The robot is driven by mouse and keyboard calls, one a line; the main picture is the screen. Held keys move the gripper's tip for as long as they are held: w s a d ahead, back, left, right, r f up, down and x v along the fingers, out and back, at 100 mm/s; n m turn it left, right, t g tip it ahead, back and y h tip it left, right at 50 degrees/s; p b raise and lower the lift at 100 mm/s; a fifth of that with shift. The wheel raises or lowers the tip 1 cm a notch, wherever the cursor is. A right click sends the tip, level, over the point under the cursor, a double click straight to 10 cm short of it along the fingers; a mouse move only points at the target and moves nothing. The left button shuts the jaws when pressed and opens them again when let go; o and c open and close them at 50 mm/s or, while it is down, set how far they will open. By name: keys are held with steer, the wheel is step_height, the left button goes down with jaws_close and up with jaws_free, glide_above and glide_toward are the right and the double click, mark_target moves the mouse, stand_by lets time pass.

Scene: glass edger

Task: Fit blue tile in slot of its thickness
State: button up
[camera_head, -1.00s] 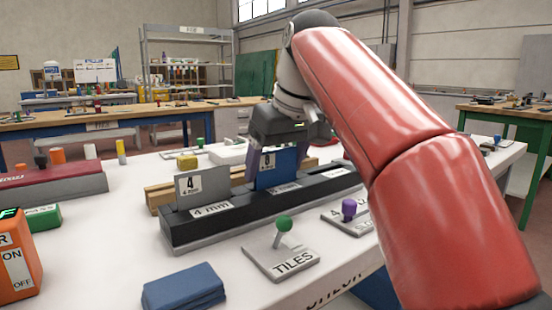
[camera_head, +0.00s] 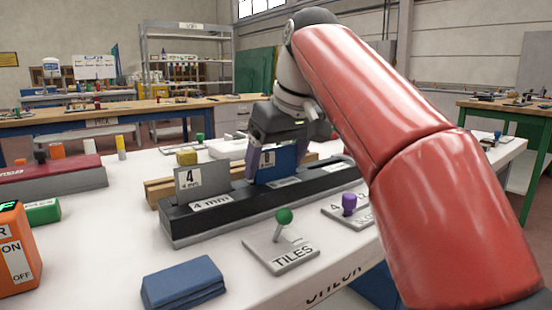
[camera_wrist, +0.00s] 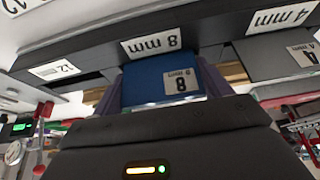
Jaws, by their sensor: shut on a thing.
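The blue tile (camera_head: 287,160), marked 8, stands upright between the fingers of my gripper (camera_head: 270,162). In the wrist view the tile (camera_wrist: 145,92) lines up with the slot labelled 8 mm on the dark slotted block (camera_wrist: 100,60). Its lower edge meets the block there, but I cannot tell how deep it sits. My gripper is shut on the tile, with its fingers close over the block. In the head view the block (camera_head: 190,226) runs across the table. A grey tile (camera_head: 215,176) marked 4 stands in the 4 mm slot.
In front of the block are a TILES plate with a green knob (camera_head: 284,216), a plate with a purple knob (camera_head: 349,203) and a folded blue cloth (camera_head: 183,283). A wooden strip (camera_head: 158,191) lies behind the block. An orange box (camera_head: 15,250) stands at the left.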

steer(key=shift+f, duration=0.25)
steer(key=o, duration=1.4)
steer(key=p+v, duration=0.3)
steer(key=v, duration=0.5)
steer(key=shift+f, duration=0.1)
